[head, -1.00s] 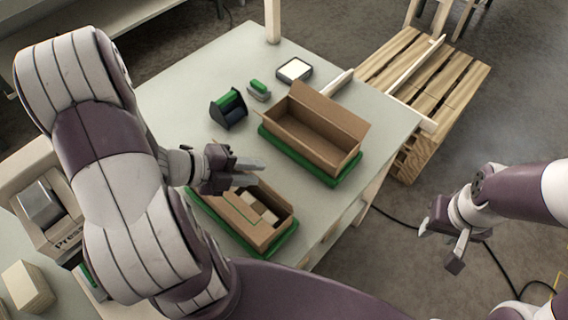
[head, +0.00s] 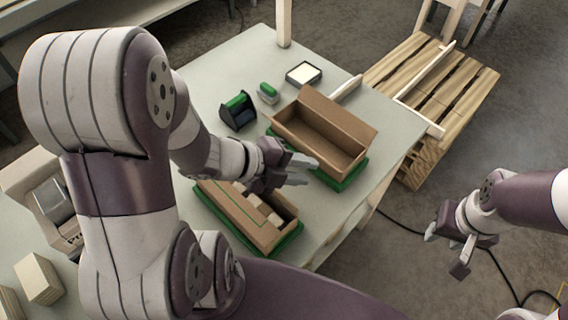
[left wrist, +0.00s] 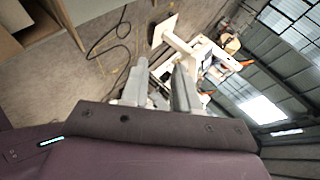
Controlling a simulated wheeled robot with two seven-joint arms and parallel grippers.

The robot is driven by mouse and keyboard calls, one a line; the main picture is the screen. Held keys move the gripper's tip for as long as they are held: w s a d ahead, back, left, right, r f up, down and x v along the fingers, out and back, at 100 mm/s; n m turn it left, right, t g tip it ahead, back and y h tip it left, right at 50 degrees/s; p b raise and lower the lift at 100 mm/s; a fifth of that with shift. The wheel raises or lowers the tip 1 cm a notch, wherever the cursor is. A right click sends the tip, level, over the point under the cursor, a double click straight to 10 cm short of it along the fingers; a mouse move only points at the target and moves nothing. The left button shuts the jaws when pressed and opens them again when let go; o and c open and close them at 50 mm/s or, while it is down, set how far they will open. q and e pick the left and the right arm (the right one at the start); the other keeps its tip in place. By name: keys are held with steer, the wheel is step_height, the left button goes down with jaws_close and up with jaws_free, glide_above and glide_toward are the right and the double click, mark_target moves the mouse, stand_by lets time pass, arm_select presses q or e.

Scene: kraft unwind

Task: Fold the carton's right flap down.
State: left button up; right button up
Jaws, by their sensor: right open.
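The near carton (head: 240,222) is open-topped with several pale blocks (head: 262,212) inside; a brown panel with a green line shows along its far left side, and my left gripper partly hides its far edge. A second, empty-looking carton (head: 312,145) stands behind it, with a panel (head: 342,116) standing up along its far right side. My left gripper (head: 305,170) is above the gap between the cartons, its fingers pointing right; contact cannot be told. The left wrist view shows its fingers (left wrist: 160,75) apart with nothing between them. My right gripper (head: 447,250) is open and empty, off the table's right.
Each carton sits on a green tray (head: 353,183). A dark and green dispenser (head: 238,112), a small green-topped item (head: 268,93) and a black-framed pad (head: 303,73) stand behind. A wooden pallet (head: 440,85) is beyond the table (head: 205,85).

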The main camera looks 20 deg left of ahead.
arm_select(q)
step_height(320, 180, up, 8)
steer(key=w+n+p, duration=0.2)
steer(key=n+p, duration=0.1)
steer(key=p, duration=0.6)
steer(key=w+a+f+n+g+y+p, duration=0.2)
steer(key=a+n+y+p, duration=0.5)
steer(key=n, duration=1.1)
arm_select(e)
step_height(320, 180, up, 20)
steer(key=p, duration=0.1)
arm_select(q)
steer(key=s+a+f+n+g+y, duration=0.1)
steer(key=s+a+f+n+g, duration=0.3)
steer(key=n, duration=1.3)
steer(key=f+b, duration=0.2)
steer(key=f, duration=0.1)
steer(key=w+f+b, duration=0.1)
steer(key=f, duration=0.3)
steer(key=f+b, duration=0.2)
steer(key=f, duration=0.2)
steer(key=shift+w+d+f+b, duration=0.15)
steer(key=shift+w+d+b, duration=0.1)
steer(key=shift+b, duration=0.1)
steer(key=shift+f, duration=0.4)
arm_select(e)
step_height(320, 180, down, 6)
steer(key=shift+r, duration=0.1)
arm_select(q)
steer(key=shift+t, duration=0.3)
